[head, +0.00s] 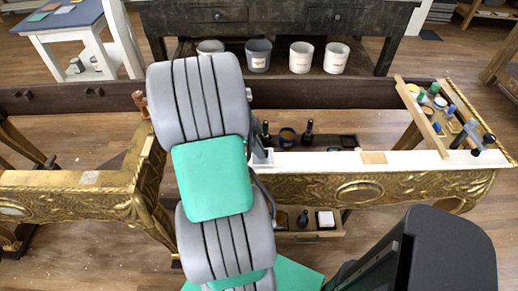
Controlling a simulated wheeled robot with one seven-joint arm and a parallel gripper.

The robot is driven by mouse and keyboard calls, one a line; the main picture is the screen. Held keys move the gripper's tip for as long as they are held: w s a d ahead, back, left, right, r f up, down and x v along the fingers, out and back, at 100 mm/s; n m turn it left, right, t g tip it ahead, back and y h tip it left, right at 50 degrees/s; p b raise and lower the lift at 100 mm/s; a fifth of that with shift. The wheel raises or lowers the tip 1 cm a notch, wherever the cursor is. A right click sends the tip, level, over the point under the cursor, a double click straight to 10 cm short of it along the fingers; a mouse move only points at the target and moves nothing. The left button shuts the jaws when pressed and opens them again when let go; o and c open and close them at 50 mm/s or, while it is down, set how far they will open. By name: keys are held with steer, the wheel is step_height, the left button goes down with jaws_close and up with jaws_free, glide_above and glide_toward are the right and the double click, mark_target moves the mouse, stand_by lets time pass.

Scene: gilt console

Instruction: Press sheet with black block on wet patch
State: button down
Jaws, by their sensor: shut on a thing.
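My gripper (262,157) shows only in part, at the right edge of my arm, low over the left end of the white strip on the gilt console (320,160). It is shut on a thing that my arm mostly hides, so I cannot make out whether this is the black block. A small tan square (373,157) lies flat on the white strip, right of my gripper and apart from it. I cannot tell whether it is the sheet or the wet patch. A small pale piece (90,178) lies on the gilt part at left.
Dark bottles (307,133) and a jar (287,137) stand behind the white strip. A wooden bar (420,118), small pots (433,90) and a dark clamp-like tool (473,138) crowd the right end.

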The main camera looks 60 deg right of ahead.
steer(key=shift+f+b, duration=0.7)
steer(key=shift+b, duration=0.05)
stand_by(1.8)
steer(key=shift+r+p, duration=2.2)
steer(key=shift+r, duration=1.35)
